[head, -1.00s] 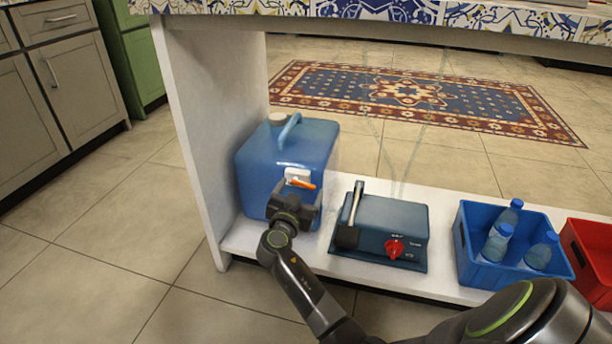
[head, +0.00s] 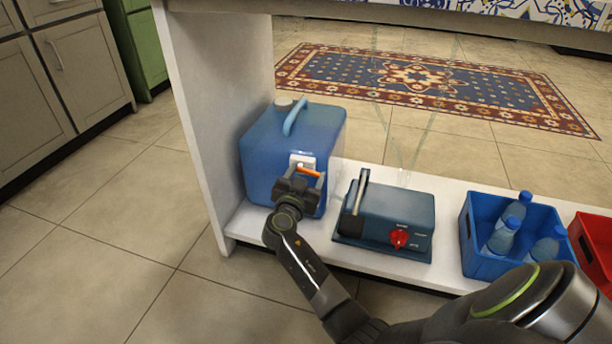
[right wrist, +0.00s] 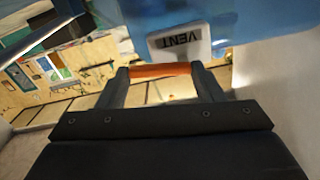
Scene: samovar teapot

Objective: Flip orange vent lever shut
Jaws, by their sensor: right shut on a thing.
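A blue water container (head: 275,150) with a light blue handle and a grey cap stands on the white shelf. On its front is a white plate marked VENT (right wrist: 180,42), which also shows in the head view (head: 302,159). The orange vent lever (head: 309,172) sits at this plate. In the right wrist view the orange lever (right wrist: 160,70) lies across between my two fingers. My right gripper (head: 299,186) is shut on the lever, right in front of the container. My left gripper is not in view.
A dark blue box (head: 395,210) with a red knob and an upright handle stands right of the container. Further right are a blue crate (head: 480,262) with several bottles and a red crate (head: 597,250). The shelf's white side wall (head: 215,120) is close on the left.

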